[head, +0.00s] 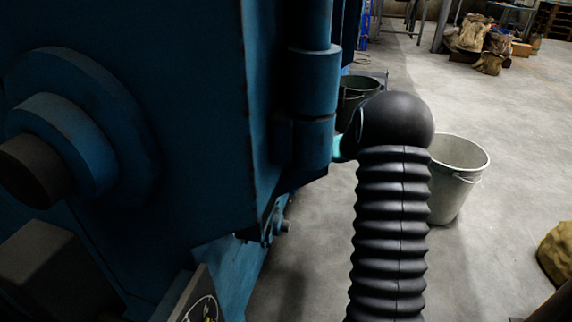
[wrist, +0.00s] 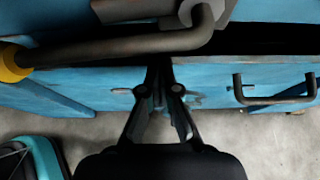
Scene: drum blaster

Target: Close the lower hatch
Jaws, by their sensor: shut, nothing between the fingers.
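The blue machine (head: 195,150) fills the left of the head view. In the wrist view, a light blue panel (wrist: 225,78) runs across the middle and carries a dark U-shaped handle (wrist: 275,99) at the right. It looks like the lower hatch, but I cannot be sure. A dark gap runs along its upper edge at the right. My gripper (wrist: 160,72) is shut and empty in front of the panel, left of the handle and apart from it. I cannot tell whether its fingertips touch the panel. My gripper is hidden in the head view.
A thick grey bent bar (wrist: 125,46) with a yellow part (wrist: 12,64) crosses above the panel. A light grey bucket (head: 456,178) and a dark bucket (head: 354,94) stand on the floor. Sacks (head: 475,40) lie at the back right. Concrete floor at the right is mostly clear.

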